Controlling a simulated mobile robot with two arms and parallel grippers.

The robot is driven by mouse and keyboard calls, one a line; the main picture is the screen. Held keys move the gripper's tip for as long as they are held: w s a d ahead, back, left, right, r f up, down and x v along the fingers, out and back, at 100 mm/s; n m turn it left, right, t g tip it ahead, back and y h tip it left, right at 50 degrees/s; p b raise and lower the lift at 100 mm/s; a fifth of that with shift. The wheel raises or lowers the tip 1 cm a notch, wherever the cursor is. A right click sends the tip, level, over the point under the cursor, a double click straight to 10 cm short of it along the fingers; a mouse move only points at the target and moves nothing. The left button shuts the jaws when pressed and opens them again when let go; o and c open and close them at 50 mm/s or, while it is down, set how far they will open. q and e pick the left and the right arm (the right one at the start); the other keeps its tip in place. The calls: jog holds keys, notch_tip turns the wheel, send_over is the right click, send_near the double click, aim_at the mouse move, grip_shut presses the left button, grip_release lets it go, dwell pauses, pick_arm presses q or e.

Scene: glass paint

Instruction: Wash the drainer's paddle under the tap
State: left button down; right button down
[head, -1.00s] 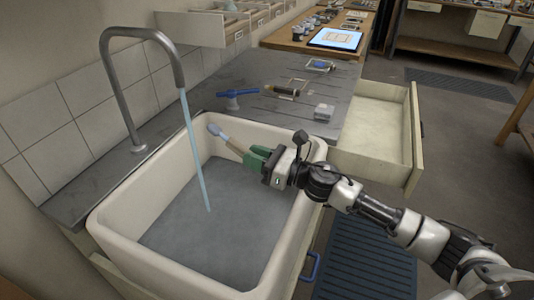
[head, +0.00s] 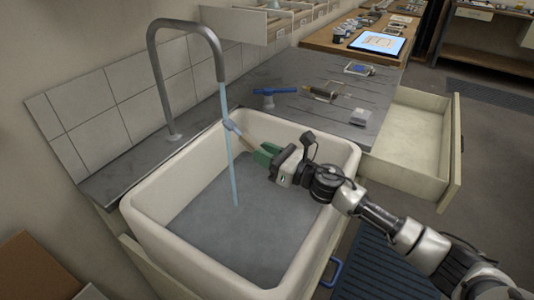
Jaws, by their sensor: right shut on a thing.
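The tap (head: 172,75) arches over the white sink and its blue water stream (head: 229,165) falls to the grey basin floor. My right gripper (head: 266,153) is over the sink, shut on the paddle (head: 245,134). The paddle has a tan handle and a pale blue-grey head that points up and left. The head is at the water stream in the picture; I cannot tell for sure whether the water strikes it. The gripper's green fingers hide the handle's end. My left gripper is not in view.
The sink's (head: 187,262) rim surrounds the gripper. Behind it, a grey drainboard (head: 330,105) carries a blue-handled tool (head: 276,91), a dark tool with a yellowish part (head: 320,91) and a small grey block (head: 360,117). An open drawer (head: 412,145) juts out at right.

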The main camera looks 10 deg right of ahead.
jog(key=shift+w+d, duration=0.1)
dwell(0.3)
jog(key=shift+w+d+b, duration=0.3)
jog(key=shift+w+b, duration=0.05)
jog(key=shift+w, duration=0.05)
jog(key=shift+s+a, duration=0.15)
jog(key=shift+s, duration=0.05)
jog(key=shift+s+a, duration=0.25)
jog(key=shift+s, duration=0.05)
jog(key=shift+w, duration=0.1)
jog(key=shift+w+d, duration=0.4)
dwell(0.4)
